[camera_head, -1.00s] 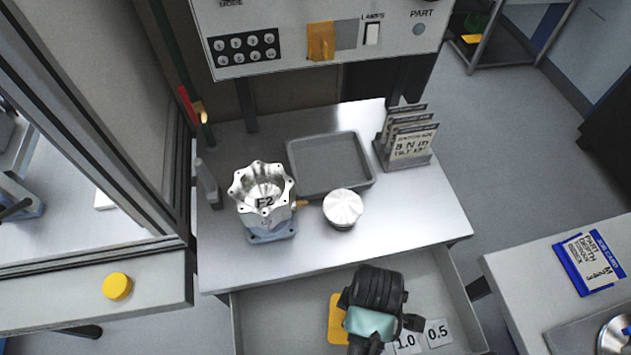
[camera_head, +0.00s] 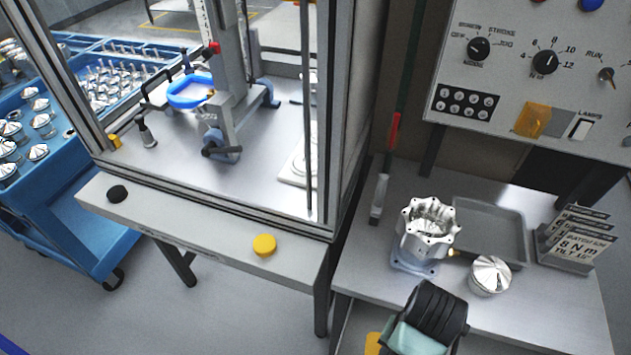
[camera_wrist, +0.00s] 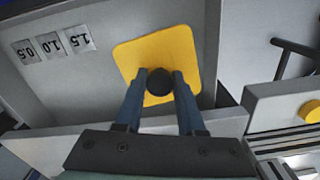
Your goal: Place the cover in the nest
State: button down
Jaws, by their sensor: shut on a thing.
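My gripper (camera_wrist: 158,85) is shut on a dark round knob (camera_wrist: 159,81), seen over a yellow plate (camera_wrist: 128,52) in the wrist view. In the head view my gripper's fingers are hidden below my dark wrist. A silver domed round part (camera_head: 490,274), which looks like a cover, sits on the bench in the head view. Left of it, an open scalloped metal housing (camera_head: 428,228) stands upright on a blue-grey base (camera_head: 414,265). A bright blue ring-shaped holder (camera_head: 190,92) is inside the machine enclosure. I cannot tell which one is the nest.
An open drawer (camera_wrist: 60,85) under the bench holds the plate and number cards (camera_wrist: 51,44). A grey tray (camera_head: 515,225) and a card rack (camera_head: 575,240) stand on the bench. The enclosure's frame post (camera_head: 345,110) stands left of the bench. A blue cart (camera_head: 60,215) is far left.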

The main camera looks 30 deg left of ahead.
aim_at(197, 93)
jog(key=j+u, duration=0.2)
jog(key=j, duration=0.75)
jog(key=j+u, duration=0.25)
jog(key=j, duration=0.7)
jog(key=i, duration=0.05)
